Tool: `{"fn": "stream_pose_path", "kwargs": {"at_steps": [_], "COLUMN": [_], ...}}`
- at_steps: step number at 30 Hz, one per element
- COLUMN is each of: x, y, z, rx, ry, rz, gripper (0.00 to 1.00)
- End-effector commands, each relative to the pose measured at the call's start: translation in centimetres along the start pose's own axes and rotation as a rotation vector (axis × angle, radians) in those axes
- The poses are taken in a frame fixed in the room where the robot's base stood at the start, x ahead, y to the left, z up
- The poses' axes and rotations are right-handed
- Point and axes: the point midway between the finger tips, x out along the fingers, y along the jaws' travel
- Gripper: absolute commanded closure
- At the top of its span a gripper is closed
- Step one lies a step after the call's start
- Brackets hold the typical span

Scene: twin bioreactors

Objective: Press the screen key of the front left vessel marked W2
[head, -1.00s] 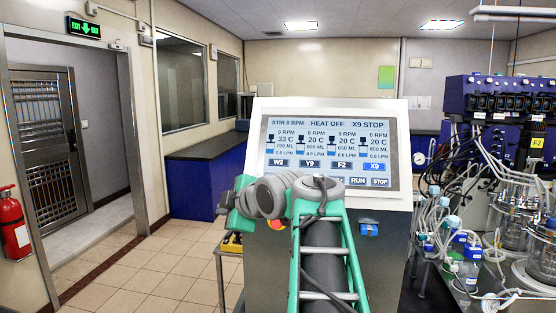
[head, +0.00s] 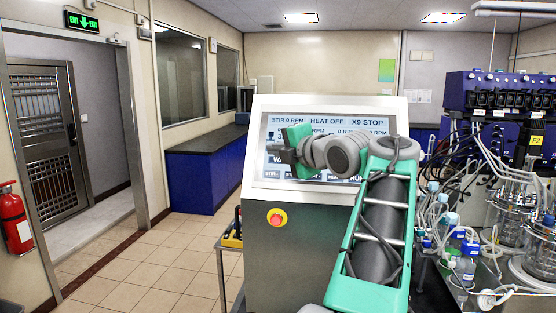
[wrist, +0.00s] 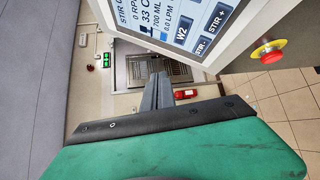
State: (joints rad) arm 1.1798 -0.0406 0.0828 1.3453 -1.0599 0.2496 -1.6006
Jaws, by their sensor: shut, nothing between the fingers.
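The control screen (head: 330,122) reads STIR 0 RPM, HEAT OFF and X9 STOP along its top. The W2 key (head: 270,160) shows only in part in the head view, at the left of the screen behind my gripper. My gripper (head: 277,153) is in front of the left part of the screen. In the wrist view my gripper's fingers (wrist: 158,90) are together and empty, below and left of the W2 key. Touching cannot be seen. My arm hides much of the screen.
A red stop button (head: 277,217) sits on the cabinet below the screen. Glass vessels (head: 515,222) with tubing and bottles stand at the right. A small cart (head: 231,240) is left of the cabinet. Tiled floor (head: 160,265) is open at the left.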

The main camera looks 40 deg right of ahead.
Motion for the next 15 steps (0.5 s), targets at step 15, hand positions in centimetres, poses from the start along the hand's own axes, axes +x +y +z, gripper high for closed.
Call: {"fn": "stream_pose_path", "kwargs": {"at_steps": [15], "x": [4.4], "y": [-3.3], "z": [3.3], "rx": [0.001], "ry": [-0.001], "rz": [-0.001], "gripper": [1.0]}}
